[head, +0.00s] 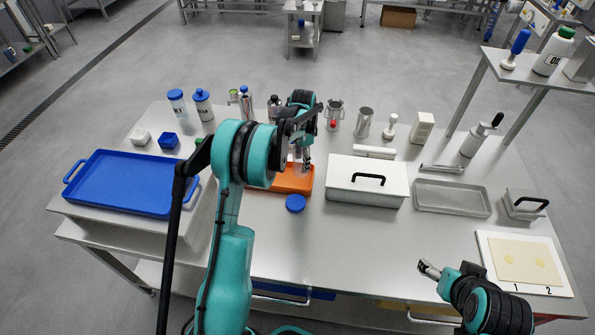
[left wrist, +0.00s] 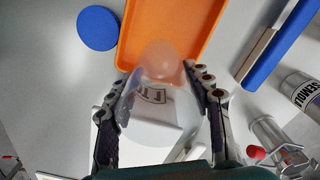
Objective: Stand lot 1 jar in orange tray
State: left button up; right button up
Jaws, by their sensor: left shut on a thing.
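My left gripper (head: 305,160) is shut on a clear jar, which it holds over the orange tray (head: 292,186). In the left wrist view the jar (left wrist: 160,98) sits between the two fingers (left wrist: 162,92). It has dark lettering that I cannot fully read and a pale pinkish round end. That end overlaps the near part of the orange tray (left wrist: 190,28) in the picture; I cannot tell whether it touches. In the head view the arm hides part of the tray and most of the jar. My right gripper (head: 429,269) is at the lower right, apart from everything; its jaw opening is unclear.
A round blue lid (head: 296,203) lies in front of the orange tray. A white box with a black handle (head: 367,180) stands to its right. A blue tray (head: 125,182) is at the left. Bottles and metal vessels (head: 334,117) line the back. The front middle of the table is clear.

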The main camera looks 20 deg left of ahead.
aim_at(298, 168)
pick_arm(q)
jog(key=shift+s+a+f, duration=0.3)
jog(key=shift+a+f, duration=0.15)
jog(key=shift+a, duration=0.15)
jog(key=shift+f+b, duration=0.75)
jog(key=shift+f, duration=1.25)
jog(key=shift+f, duration=0.1)
jog(key=o, duration=1.2)
jog(key=shift+o, duration=0.2)
